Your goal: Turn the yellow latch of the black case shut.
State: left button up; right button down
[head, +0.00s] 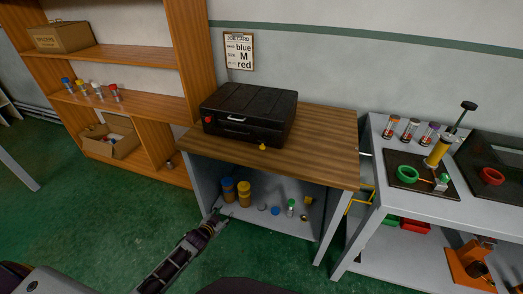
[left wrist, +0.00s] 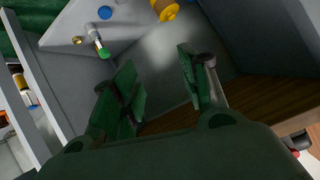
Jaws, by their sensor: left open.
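The black case (head: 250,112) sits closed-looking on the wooden tabletop (head: 325,135), with a pale handle and a red mark on its front. The small yellow latch (head: 263,147) shows at the lower front of the case, near the table's front edge; its exact angle is too small to tell. My left gripper (head: 215,216) is low in front of the table's lower shelf, below and left of the latch and apart from it. In the left wrist view its two green-padded fingers (left wrist: 160,68) are spread with nothing between them. The latch cannot be made out there. My right gripper is not visible.
A grey bench (head: 385,185) with tools stands at right, a wooden shelf unit (head: 150,80) at left. A job card (head: 239,51) hangs on the wall. Green floor in front is clear.

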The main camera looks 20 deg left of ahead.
pick_arm(q)
jog(key=w+d+r+t+h, duration=0.1)
jog(key=w+d+r, duration=0.1)
jog(key=r, duration=0.6)
jog(key=w+d+r+n+t+h, duration=0.1)
jog(key=d+r, duration=0.3)
jog(key=r, duration=0.5)
jog(key=w+d+r+n+t+h, duration=0.1)
jog(key=w+d+r+t, duration=0.2)
jog(key=r, duration=0.6)
jog(key=shift+h, duration=0.4)
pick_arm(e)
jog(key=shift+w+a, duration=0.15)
pick_arm(q)
jog(key=shift+r, duration=0.1)
jog(key=shift+d, duration=0.1)
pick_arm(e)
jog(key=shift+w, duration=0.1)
